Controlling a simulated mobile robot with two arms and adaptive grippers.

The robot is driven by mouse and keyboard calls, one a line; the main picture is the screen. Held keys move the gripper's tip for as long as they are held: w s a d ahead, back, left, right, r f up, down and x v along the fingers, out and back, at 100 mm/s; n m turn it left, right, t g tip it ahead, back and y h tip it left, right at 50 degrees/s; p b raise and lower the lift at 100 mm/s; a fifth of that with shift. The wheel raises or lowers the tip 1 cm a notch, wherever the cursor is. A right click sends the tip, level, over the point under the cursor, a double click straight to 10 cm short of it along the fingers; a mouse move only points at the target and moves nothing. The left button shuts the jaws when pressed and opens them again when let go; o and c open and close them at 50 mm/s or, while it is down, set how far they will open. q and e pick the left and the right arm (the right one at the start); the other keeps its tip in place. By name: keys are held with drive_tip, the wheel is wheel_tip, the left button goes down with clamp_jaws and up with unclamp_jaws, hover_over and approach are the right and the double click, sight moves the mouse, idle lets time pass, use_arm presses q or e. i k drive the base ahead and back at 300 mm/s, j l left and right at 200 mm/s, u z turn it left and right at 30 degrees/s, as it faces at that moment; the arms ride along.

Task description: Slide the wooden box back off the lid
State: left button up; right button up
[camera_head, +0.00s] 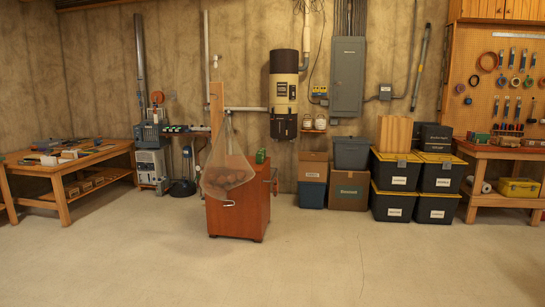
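A light wooden box (395,134) with vertical slats stands on the left stack of black totes, at the right of the middle. It rests on or just behind the yellow-edged lid (380,157) of the top tote (396,175); how far it overlaps the lid is too small to tell. A dark box (433,137) stands just right of it, above the neighbouring stack. Neither of my grippers is in view.
A reddish wooden cabinet (238,213) with a hanging net bag (227,172) stands on the floor left of the totes. Cardboard boxes (349,190) stand left of the totes, a workbench (504,152) right. The concrete floor (370,265) in front is clear.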

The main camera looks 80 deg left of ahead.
sight(394, 135)
drive_tip(key=i+j+u, duration=0.1)
drive_tip(key=j+u, duration=0.35)
drive_tip(key=j, duration=0.2)
drive_tip(key=i+j+u, duration=0.2)
drive_tip(key=j+u, duration=0.3)
drive_tip(key=i+j+u, duration=0.3)
drive_tip(key=j+u, duration=0.15)
drive_tip(key=j, duration=0.15)
drive_tip(key=i+j+u, duration=0.75)
drive_tip(key=u, duration=0.15)
drive_tip(key=i+j+u, duration=0.1)
drive_tip(key=i+u, duration=0.4)
drive_tip(key=i, duration=2.25)
drive_tip(key=i+j+z, duration=0.15)
drive_tip(key=i, duration=0.3)
drive_tip(key=i+j+z, duration=0.15)
drive_tip(key=i, duration=0.35)
drive_tip(key=i+j+z, duration=0.15)
drive_tip(key=i, duration=0.3)
drive_tip(key=z, duration=1.45)
